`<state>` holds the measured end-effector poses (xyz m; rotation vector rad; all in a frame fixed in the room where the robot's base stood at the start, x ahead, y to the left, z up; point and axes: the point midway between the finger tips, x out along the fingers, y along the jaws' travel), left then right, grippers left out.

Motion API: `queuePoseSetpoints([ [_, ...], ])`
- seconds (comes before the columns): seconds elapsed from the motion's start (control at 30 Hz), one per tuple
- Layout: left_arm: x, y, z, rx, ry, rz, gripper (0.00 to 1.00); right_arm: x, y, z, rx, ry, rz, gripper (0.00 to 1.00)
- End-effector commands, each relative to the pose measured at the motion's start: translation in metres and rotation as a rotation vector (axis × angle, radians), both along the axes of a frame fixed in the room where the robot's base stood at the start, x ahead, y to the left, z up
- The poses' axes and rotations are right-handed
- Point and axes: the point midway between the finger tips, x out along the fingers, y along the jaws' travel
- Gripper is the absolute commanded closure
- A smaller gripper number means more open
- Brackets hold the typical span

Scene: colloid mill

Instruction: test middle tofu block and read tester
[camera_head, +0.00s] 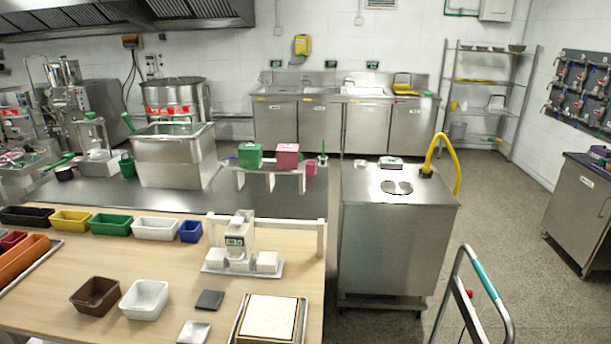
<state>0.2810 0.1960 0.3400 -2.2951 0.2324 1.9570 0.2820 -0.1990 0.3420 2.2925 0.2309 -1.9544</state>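A white tester (245,225) with a small lit green-grey display (235,241) stands on the wooden table. The display's reading is too small to make out. At its foot a pale tray (225,271) carries white tofu blocks, a left block (216,257) and a right block (267,261). A middle block (241,264) seems to sit under the tester head; whether the head touches it I cannot tell. Neither of my grippers is in view.
A tray with a white slab (269,317) lies at the table's front, beside a dark square (209,300) and a small metal dish (194,332). Brown (96,296) and white (145,299) bins stand to the left. Coloured bins line the back. Bare wood lies between.

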Motion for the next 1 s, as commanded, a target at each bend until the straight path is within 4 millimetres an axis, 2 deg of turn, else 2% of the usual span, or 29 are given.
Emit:
queuePoseSetpoints([
  [0.17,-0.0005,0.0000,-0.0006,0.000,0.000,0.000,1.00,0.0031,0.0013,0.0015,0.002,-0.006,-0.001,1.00],
  [0.6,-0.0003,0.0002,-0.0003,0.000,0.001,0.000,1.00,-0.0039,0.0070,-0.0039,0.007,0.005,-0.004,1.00],
  [1.0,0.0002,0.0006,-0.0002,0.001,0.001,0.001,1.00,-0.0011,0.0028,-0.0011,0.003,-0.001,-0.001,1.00],
])
